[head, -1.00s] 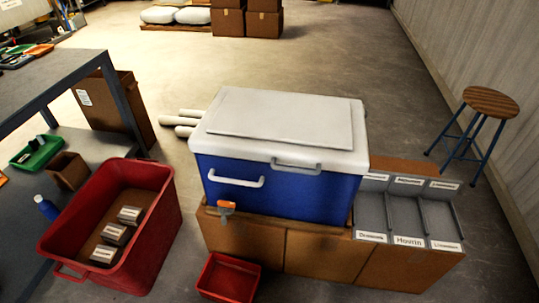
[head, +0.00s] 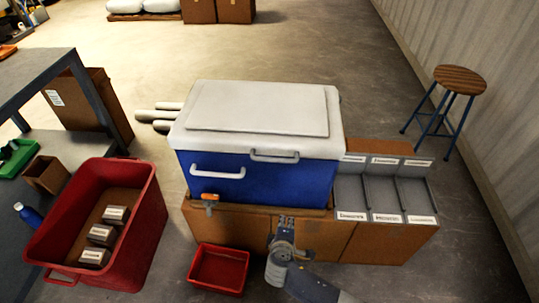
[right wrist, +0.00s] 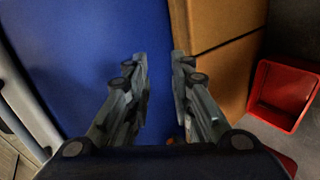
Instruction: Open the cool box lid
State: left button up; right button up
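The cool box (head: 255,172) is blue with a white lid (head: 258,108), and the lid is shut. A grey-white handle (head: 275,156) sits on the lid's front edge, and a white handle (head: 217,172) is on the blue front wall. My right gripper (head: 287,219) is in front of the box, below the lid handle. In the right wrist view its two fingers (right wrist: 160,75) are apart with nothing between them; the blue wall (right wrist: 85,60) lies beyond. My left gripper is not in view.
The box stands on brown cartons (head: 320,240). Grey labelled bins (head: 383,188) are at its right. A small red bin (head: 219,270) and a large red crate (head: 146,215) with several boxes are at the left. An orange-handled item (head: 210,197) lies at the front edge. A stool (head: 459,80) stands right.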

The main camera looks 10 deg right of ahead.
aim_at(270, 158)
jog(key=w+a+r+n+t, duration=0.1)
jog(key=w+a+r+t, duration=0.15)
jog(key=r, duration=0.65)
jog(key=w+a+r+t, duration=0.2)
jog(key=a+r+t, duration=0.1)
jog(key=r, duration=0.6)
jog(key=p+x, duration=0.1)
jog(key=x, duration=0.9)
jog(key=shift+w+d, duration=0.25)
jog(key=shift+w, duration=0.05)
grip_shut()
